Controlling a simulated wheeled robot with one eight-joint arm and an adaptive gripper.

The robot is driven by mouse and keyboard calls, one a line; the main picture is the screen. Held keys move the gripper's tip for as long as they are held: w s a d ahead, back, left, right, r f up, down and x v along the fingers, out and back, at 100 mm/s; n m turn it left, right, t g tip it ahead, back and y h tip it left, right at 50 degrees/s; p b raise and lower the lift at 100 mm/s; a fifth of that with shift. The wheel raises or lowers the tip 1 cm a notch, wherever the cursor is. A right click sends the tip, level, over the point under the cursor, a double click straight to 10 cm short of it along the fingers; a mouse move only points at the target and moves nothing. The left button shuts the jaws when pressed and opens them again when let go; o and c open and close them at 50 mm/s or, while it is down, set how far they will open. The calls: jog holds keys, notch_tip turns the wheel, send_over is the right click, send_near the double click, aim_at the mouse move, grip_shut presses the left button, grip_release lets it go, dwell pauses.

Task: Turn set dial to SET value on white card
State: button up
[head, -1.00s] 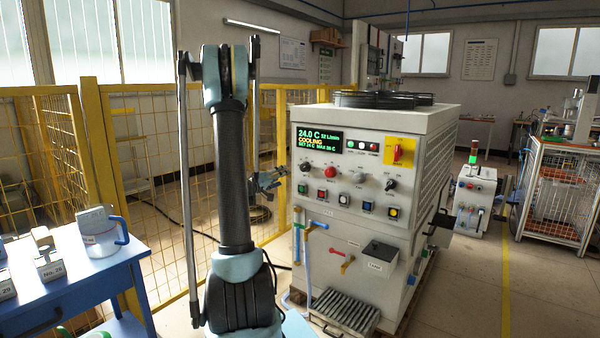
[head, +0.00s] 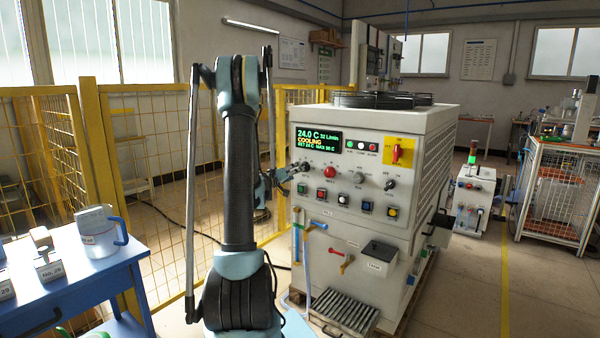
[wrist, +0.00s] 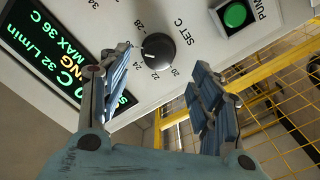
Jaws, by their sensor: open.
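The black round set dial (wrist: 158,47), labelled SET C, is on the chiller's pale front panel (head: 345,190), with printed numbers around it. Its white pointer mark faces the lower left in the wrist view, near 24. My gripper (wrist: 160,60) is open, with its two blue-padded fingers on either side of the dial in the picture; I cannot tell whether they touch it. In the head view my gripper (head: 289,173) is close to the panel's left edge, by the dial. The green display (head: 319,139) reads 24.0 C and SET 24 C. I cannot identify the white card.
A green button (wrist: 236,15) is beside the dial. Several other buttons and knobs are on the panel, with a red-yellow switch (head: 398,152). Yellow mesh fencing (head: 90,150) runs behind my arm. A blue table (head: 75,280) with a jug stands at the left.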

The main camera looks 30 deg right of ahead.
jog(key=x, duration=0.6)
jog(key=shift+d, duration=0.2)
jog(key=shift+c, duration=0.6)
jog(key=c, duration=1)
